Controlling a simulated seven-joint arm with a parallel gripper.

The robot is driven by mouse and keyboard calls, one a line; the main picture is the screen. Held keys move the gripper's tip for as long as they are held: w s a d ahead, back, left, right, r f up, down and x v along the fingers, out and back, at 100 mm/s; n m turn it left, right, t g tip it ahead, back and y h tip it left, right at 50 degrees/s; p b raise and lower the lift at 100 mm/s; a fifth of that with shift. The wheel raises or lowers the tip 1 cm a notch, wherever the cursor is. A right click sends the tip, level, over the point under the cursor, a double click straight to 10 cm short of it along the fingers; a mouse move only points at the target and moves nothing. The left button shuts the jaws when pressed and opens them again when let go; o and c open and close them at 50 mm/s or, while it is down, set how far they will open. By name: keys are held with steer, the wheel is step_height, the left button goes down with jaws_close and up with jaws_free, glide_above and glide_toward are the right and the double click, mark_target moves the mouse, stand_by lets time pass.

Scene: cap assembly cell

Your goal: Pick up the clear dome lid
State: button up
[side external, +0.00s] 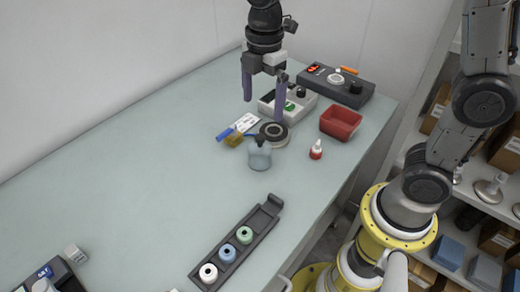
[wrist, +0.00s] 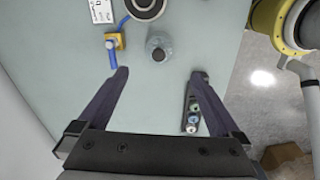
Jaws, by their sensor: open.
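The clear dome lid (side external: 260,157) is a small, see-through, bluish-grey dome with a dark knob on top. It stands upright on the pale green table, in front of a round dark and white disc. In the wrist view the lid (wrist: 158,47) lies just ahead of my fingertips, near the middle between them. My gripper (side external: 263,111) is open and empty, with its two purple fingers pointing down above and behind the lid in the side view. In the wrist view my gripper (wrist: 160,74) also shows wide apart fingers, and nothing is between them.
The round disc (side external: 274,134), a blue tool with a yellow block (side external: 233,140), and a white label card surround the lid. A dark rack (side external: 206,248) holds several spools.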

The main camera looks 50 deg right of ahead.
mark_target(260, 146)
steer(key=f, duration=0.9)
steer(key=shift+a+f, duration=0.1)
steer(key=shift+a, duration=0.1)
steer(key=shift+w+f, duration=0.15)
steer(key=shift+f, duration=1.2)
steer(key=shift+w+f, duration=0.1)
steer(key=shift+f, duration=1.25)
steer(key=c, duration=1.3)
steer(key=shift+r, duration=0.15)
